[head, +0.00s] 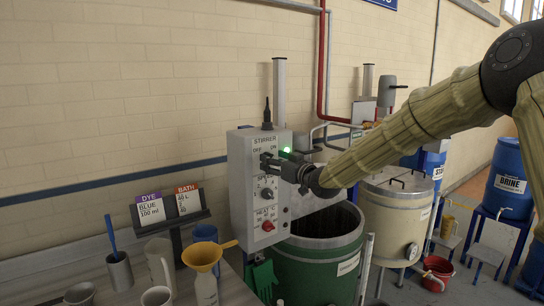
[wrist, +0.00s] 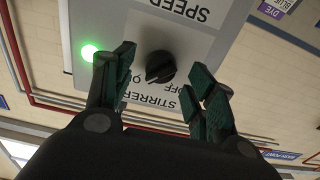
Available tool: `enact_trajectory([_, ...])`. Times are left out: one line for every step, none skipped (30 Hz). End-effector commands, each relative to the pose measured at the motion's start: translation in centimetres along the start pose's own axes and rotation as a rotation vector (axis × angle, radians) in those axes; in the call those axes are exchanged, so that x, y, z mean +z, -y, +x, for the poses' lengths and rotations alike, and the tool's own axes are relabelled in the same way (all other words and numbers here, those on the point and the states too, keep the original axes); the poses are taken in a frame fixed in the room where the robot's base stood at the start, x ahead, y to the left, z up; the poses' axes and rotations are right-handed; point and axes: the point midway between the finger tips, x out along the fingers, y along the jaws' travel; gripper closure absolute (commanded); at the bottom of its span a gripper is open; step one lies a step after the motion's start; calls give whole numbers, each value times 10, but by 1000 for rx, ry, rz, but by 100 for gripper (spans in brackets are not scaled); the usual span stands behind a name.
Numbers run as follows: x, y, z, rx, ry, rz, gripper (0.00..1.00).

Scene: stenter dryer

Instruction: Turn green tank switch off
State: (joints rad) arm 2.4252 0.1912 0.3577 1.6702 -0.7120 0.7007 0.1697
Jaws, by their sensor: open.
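The box's stirrer knob (wrist: 160,67) is black, with a pointer ridge, and shows in the wrist view beside the upside-down words STIRRER and OFF. A green lamp (wrist: 88,52) beside it is lit; its glow also shows in the head view (head: 286,151). In the wrist view my fingers (wrist: 163,72) stand either side of the knob, with gaps visible.
Below are a black speed knob (head: 267,194) and a red heat knob (head: 268,226). A bench at left holds cups, a yellow funnel (head: 204,256) and dye and bath cards (head: 152,211). A cream tank (head: 396,215) stands right of the green one, under my arm.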

Motion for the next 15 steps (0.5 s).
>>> enact_trajectory([-2,0,5,0,0,0,44])
enact_trajectory([-2,0,8,0,0,0,44])
enact_trajectory([-1,0,10,0,1,0,44])
enact_trajectory([-1,0,12,0,0,0,44])
enact_trajectory([-1,0,14,0,0,0,44])
enact_trajectory([-1,0,16,0,0,0,44])
enact_trajectory([-1,0,16,0,0,0,44])
enact_trajectory([-1,0,17,0,0,0,44])
enact_trajectory([0,0,18,0,0,0,44])
enact_trajectory([0,0,18,0,0,0,44])
enact_trajectory([0,0,18,0,0,0,44])
enact_trajectory([0,0,18,0,0,0,44])
enact_trajectory([0,0,18,0,0,0,44])
enact_trajectory([0,0,18,0,0,0,44])
enact_trajectory([0,0,18,0,0,0,44])
